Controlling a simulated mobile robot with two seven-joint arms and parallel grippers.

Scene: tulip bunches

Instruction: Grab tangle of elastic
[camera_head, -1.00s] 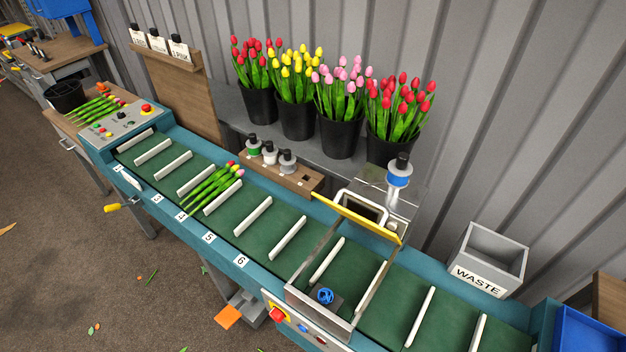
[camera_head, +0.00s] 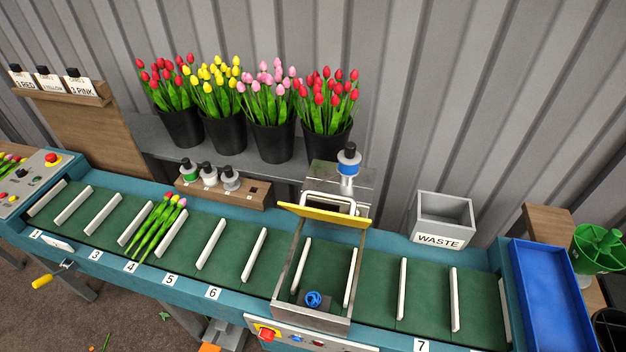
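The tangle of elastic (camera_head: 313,299) is a small blue coil. It sits on a dark block at the front of the metal-framed binding station (camera_head: 279,290) on the conveyor. The station's yellow-edged guard (camera_head: 322,215) is raised at its back. Neither of my grippers shows in the head view.
The green conveyor (camera_head: 376,290) with white dividers runs across the view. A tulip bunch (camera_head: 156,228) lies on it near label 4. A grey WASTE bin (camera_head: 444,219) stands behind the belt at right, beside a blue tray (camera_head: 548,300). Black flower buckets (camera_head: 272,143) stand on the back shelf.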

